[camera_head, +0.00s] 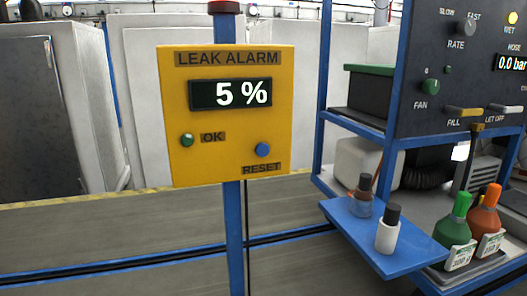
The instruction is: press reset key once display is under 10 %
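A yellow leak alarm box (226,155) is mounted on a blue post in the middle of the head view. Its dark display (230,94) reads 5 %. The blue round reset key (263,150) sits at the box's lower right, above the label RESET. A green OK light or button (187,140) is at the lower left of the box. Neither of my grippers is in view, and nothing covers the front of the box.
To the right stands a blue-framed station with a dark panel (440,90) reading 0.0 bar. A blue shelf (405,262) with two small bottles juts out below it. Green (455,228) and orange (486,215) bottles stand beside it. Space before the box looks clear.

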